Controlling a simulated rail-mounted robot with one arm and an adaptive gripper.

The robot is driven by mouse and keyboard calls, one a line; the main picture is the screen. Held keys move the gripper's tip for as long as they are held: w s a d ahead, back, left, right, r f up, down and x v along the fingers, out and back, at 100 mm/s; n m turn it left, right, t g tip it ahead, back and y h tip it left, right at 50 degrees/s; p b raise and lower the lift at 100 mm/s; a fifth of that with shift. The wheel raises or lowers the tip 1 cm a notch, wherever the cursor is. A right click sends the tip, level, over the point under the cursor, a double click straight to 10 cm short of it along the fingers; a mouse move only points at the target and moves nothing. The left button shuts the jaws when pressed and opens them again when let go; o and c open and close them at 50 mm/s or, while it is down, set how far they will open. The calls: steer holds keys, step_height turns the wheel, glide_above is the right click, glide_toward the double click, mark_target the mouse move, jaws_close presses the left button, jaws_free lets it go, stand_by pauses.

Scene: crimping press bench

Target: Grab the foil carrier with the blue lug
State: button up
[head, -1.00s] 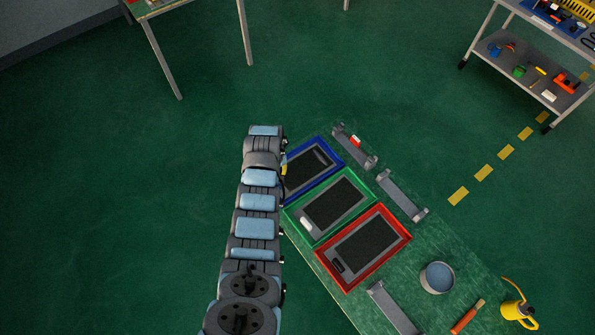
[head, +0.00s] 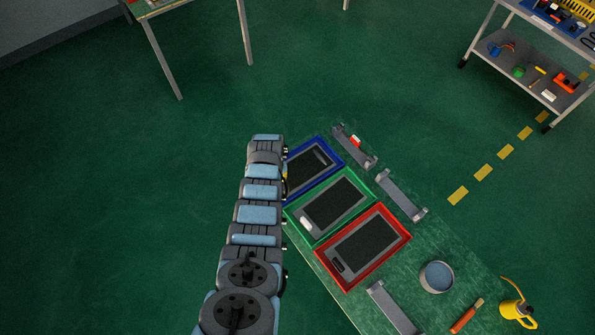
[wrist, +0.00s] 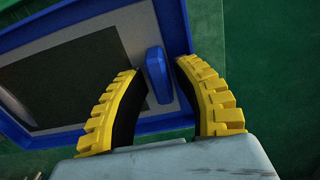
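The foil carrier is a grey plate with a dark panel (head: 306,174), lying in a blue-rimmed tray (head: 333,148) at the bench's far left. Its blue lug (wrist: 157,75) stands near the plate's edge in the wrist view. The lug is hidden by my arm in the head view. My gripper (wrist: 156,66) is open, with its yellow ribbed fingers on either side of the lug and a visible gap to it. I cannot tell how far down the lug the fingertips reach. In the head view my arm hides most of the gripper.
A green tray (head: 371,193) with a white-lugged carrier and a red tray (head: 405,237) with a black-lugged one lie beside it. Grey brackets (head: 402,195), a round pot (head: 437,277), a brush (head: 466,316) and a yellow oil can (head: 517,310) are also on the bench.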

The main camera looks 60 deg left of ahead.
jaws_close()
steer(key=shift+r, duration=0.15)
